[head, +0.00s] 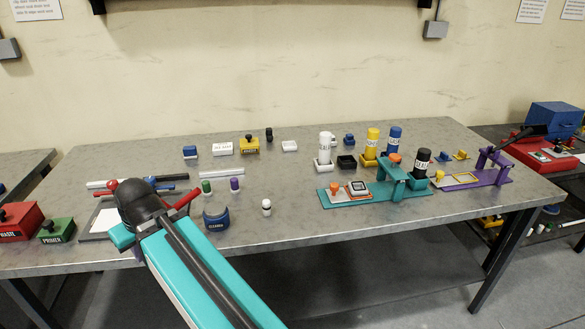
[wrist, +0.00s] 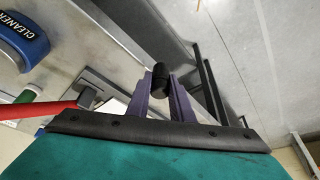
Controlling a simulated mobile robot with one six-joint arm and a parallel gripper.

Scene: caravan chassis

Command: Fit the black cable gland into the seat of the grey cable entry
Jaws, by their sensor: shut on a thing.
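In the wrist view the two purple fingers of my gripper (wrist: 160,86) are closed around a small black cylinder, which looks like the black cable gland (wrist: 160,74). Its rounded end stands out past the fingertips, and the rest is hidden between the fingers. In the head view my arm covers the gripper and the gland at the front left of the table. I cannot surely tell which grey part is the cable entry. A grey block on a grey plate (wrist: 86,98) shows left of the fingers in the wrist view, apart from the gland.
A red bar (wrist: 30,110) and the blue cleaner holder (wrist: 24,38) lie left of my gripper in the wrist view. The table (head: 290,240) also carries small bottles, a teal fixture (head: 375,199) and a purple fixture (head: 480,178).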

